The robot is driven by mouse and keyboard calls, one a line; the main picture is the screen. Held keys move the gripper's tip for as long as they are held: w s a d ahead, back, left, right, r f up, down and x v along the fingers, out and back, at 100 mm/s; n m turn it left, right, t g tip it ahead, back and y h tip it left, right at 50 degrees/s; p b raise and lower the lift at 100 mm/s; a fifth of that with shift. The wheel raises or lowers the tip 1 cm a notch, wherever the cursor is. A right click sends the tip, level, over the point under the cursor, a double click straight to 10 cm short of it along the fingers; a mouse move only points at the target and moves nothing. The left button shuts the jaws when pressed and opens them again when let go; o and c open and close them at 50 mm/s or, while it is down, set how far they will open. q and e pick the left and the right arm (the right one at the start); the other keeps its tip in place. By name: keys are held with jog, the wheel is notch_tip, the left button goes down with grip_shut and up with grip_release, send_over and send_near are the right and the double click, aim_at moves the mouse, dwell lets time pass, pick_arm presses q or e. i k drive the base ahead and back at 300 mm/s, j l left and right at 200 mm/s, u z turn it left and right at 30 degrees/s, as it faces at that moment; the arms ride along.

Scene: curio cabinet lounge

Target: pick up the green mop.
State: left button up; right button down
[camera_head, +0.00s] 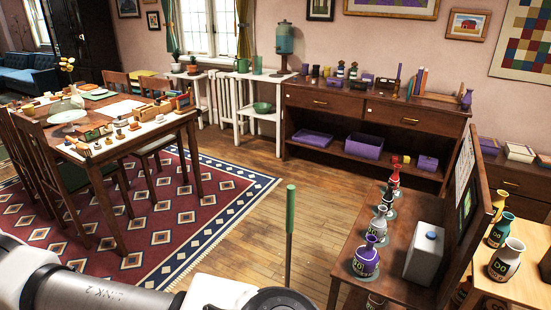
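A thin upright stick with a green upper part, which looks like the green mop (290,210), stands over the wooden floor near the bottom middle of the head view. Its lower part is narrower and darker. Its bottom end is hidden behind my white and black arm parts at the lower edge, so I see no mop head. My white arm links come in from the lower left. Neither gripper shows in this view.
A dining table (150,137) with small items and chairs stands left on a patterned rug (167,237). A dark sideboard (440,115) lines the back wall. A low wooden desk (398,287) with several vases and a grey box (425,254) stands close right. Wooden floor (250,250) lies open between.

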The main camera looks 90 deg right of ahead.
aim_at(290, 188)
jog(key=z, duration=2.85)
